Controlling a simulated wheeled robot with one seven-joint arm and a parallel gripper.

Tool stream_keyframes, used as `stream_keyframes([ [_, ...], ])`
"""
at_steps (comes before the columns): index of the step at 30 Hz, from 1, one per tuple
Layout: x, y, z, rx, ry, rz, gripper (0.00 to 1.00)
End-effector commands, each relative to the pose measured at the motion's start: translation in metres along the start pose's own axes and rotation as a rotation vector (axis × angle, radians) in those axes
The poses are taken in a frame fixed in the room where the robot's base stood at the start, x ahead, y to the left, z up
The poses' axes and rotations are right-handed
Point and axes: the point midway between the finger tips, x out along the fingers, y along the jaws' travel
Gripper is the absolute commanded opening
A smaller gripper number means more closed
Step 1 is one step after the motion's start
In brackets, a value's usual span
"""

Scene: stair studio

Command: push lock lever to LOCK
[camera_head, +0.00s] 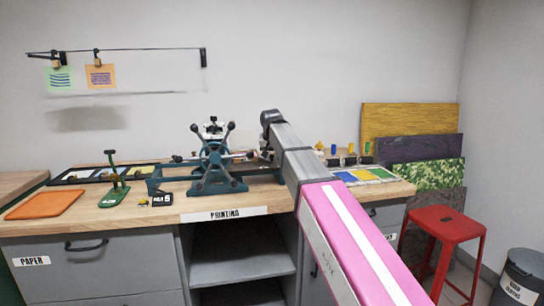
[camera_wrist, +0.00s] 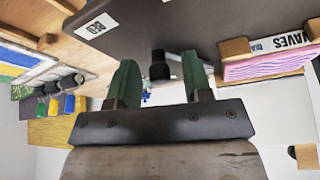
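The teal press (camera_head: 213,165) with its star-shaped handwheel stands on the wooden bench in the head view. My arm reaches over the bench to the press's right side, and my gripper's fingers are hidden there. In the wrist view my gripper (camera_wrist: 160,82) shows two green fingers spread apart, with nothing held. A short black knob or post (camera_wrist: 160,66) sticks out from a dark plate (camera_wrist: 150,25) and appears between the fingers, apart from both. I cannot tell whether this is the lock lever. No LOCK marking is readable in either view.
Ink bottles (camera_wrist: 68,104) and colored sheets (camera_head: 362,176) lie on the bench right of my arm. A green stand (camera_head: 114,190) and an orange mat (camera_head: 45,204) are at left. A block labelled WAVES (camera_wrist: 285,42) is near the fingers. A red stool (camera_head: 445,225) stands at right.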

Motion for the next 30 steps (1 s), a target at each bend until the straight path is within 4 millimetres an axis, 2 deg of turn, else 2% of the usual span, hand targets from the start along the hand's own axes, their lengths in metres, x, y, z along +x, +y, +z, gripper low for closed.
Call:
stream_keyframes([
  [7, -0.002, 0.0, 0.0, -0.001, 0.001, -0.001, 0.46],
  [11, -0.013, 0.0, 0.0, -0.001, 0.001, -0.001, 0.46],
  [24, -0.086, 0.0, 0.0, 0.0, 0.002, -0.001, 0.46],
  [30, -0.104, 0.0, 0.0, 0.0, 0.001, 0.0, 0.46],
])
